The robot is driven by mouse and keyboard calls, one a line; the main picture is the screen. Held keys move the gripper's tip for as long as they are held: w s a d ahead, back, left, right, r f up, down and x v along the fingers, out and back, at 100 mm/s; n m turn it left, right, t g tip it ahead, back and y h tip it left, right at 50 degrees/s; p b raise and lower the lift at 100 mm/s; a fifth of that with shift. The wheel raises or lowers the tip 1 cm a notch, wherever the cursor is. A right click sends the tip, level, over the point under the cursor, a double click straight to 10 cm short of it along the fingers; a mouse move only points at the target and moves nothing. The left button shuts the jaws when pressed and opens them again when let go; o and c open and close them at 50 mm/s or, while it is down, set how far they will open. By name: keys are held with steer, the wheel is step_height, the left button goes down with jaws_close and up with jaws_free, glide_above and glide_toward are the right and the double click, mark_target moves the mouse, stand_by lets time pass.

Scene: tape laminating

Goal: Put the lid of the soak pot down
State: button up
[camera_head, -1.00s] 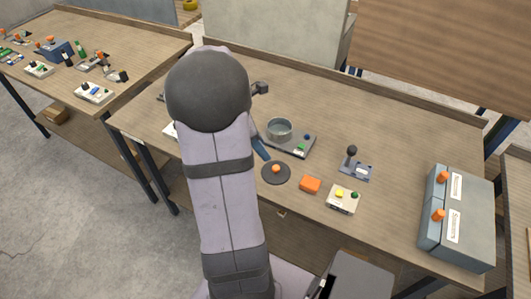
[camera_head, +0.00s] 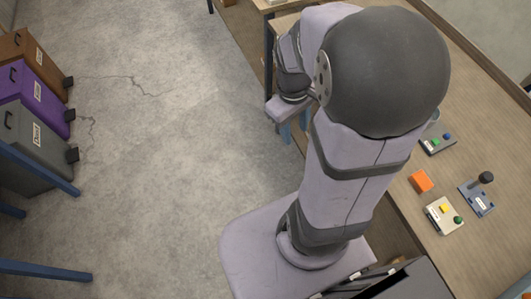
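The soak pot (camera_head: 432,120) shows only as a sliver of grey rim beside the dark round joint of my arm. It stands on a grey base (camera_head: 437,145) with green and blue buttons. The pot's lid is not visible; my arm covers the part of the table left of the orange block. My gripper (camera_head: 287,132) is at the table's left edge, left of my arm and apart from the pot. Only bits of its blue fingers show below the wrist, so whether it is open or holds anything cannot be seen.
On the table (camera_head: 408,205) are an orange block (camera_head: 421,181), a button box (camera_head: 444,215) and a lever unit (camera_head: 479,198). Brown (camera_head: 32,62), purple (camera_head: 35,100) and grey (camera_head: 38,148) bins stand far left. The floor (camera_head: 170,170) between is open.

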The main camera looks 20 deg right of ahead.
steer(key=s+a+f+m+y, duration=0.1)
steer(key=s+a+m, duration=0.2)
steer(key=a, duration=0.7)
steer(key=shift+s+f, duration=0.15)
steer(key=shift+f, duration=0.1)
step_height(320, 180, down, 38)
steer(key=b, duration=3.8)
steer(key=shift+f, duration=0.15)
